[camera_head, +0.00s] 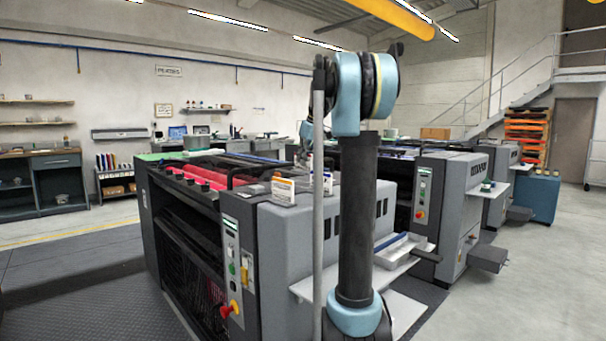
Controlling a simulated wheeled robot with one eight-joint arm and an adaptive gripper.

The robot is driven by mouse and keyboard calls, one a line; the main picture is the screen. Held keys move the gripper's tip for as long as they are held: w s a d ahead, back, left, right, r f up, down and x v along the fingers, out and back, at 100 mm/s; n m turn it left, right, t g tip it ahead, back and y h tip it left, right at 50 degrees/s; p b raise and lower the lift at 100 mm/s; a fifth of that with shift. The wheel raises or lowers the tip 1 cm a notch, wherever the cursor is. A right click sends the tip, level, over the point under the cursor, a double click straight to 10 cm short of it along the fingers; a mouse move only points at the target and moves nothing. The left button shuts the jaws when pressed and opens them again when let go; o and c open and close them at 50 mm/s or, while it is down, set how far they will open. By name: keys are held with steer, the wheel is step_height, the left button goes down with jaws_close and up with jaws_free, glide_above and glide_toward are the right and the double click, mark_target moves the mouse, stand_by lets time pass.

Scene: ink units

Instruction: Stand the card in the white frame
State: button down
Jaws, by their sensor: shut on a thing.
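My arm rises in front of the grey ink unit, and its lower end shows as a light blue part and dark links behind the grey pole. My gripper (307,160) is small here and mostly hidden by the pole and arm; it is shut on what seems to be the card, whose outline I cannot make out. A small white and orange item (283,190) stands on the near unit's top, left of the pole. A small pale item (327,183) shows between pole and arm. I cannot tell which of these is the white frame.
The near ink unit (290,245) has red rollers (205,177) and a side panel with a red knob. A pale shelf with a grey tray (402,248) juts out at its right. More units stand behind on the right. Floor is clear at left and far right.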

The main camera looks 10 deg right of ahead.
mark_target(302, 170)
steer(key=shift+a+f, duration=0.1)
steer(key=shift+f, duration=2.15)
steer(key=c, duration=1.8)
jaws_free()
steer(key=shift+f, duration=0.1)
steer(key=shift+o, duration=0.2)
steer(key=v, duration=1.2)
steer(key=shift+s, duration=0.15)
